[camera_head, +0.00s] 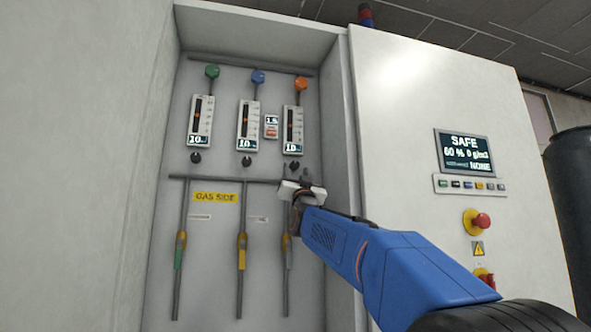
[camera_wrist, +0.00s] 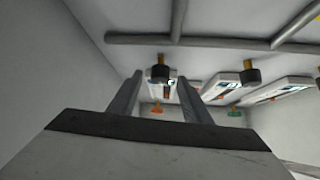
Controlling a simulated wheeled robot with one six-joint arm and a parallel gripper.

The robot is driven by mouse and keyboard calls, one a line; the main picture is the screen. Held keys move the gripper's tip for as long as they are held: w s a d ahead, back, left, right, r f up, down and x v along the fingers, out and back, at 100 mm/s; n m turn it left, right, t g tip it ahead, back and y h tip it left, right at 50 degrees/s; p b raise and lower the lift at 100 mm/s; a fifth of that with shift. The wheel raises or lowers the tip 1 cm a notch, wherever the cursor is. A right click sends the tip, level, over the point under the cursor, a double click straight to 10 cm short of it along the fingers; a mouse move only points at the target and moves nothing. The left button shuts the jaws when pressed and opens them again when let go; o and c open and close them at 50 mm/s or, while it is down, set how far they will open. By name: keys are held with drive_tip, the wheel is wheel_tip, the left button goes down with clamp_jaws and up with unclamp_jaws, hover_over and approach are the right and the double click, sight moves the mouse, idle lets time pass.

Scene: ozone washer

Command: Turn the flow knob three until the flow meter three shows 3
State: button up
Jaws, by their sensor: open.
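Flow meter three (camera_head: 292,130) is the rightmost of three, below an orange cap. Its small display seems to read 10; a decimal point cannot be made out. The fingers are apart, with gaps visible on both sides of the knob. I cannot tell how deep the knob sits between them.
The middle knob (camera_head: 246,162) and left knob (camera_head: 196,158) sit below their own meters. A horizontal pipe (camera_head: 225,179) runs under the knobs. The cabinet side wall (camera_head: 338,130) stands close on the right. A control panel with a SAFE screen (camera_head: 465,153) is farther right.

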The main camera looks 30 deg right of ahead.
sight(295, 166)
drive_tip(key=shift+x, duration=1.35)
drive_tip(key=c, duration=1)
drive_tip(key=shift+s+d+r+n+t+y, duration=0.1)
drive_tip(key=shift+n+t+y, duration=0.3)
drive_tip(key=shift+n+y, duration=1.25)
drive_tip(key=shift+d+r+n+t+y, duration=0.1)
drive_tip(key=shift+n+t+y, duration=0.3)
drive_tip(key=shift+n+y, duration=1.55)
drive_tip(key=shift+n, duration=0.2)
drive_tip(key=shift+n+y, duration=0.7)
drive_tip(key=shift+n, duration=0.2)
drive_tip(key=shift+f+n+y, duration=0.1)
drive_tip(key=shift+n+y, duration=0.5)
drive_tip(key=shift+y, duration=0.1)
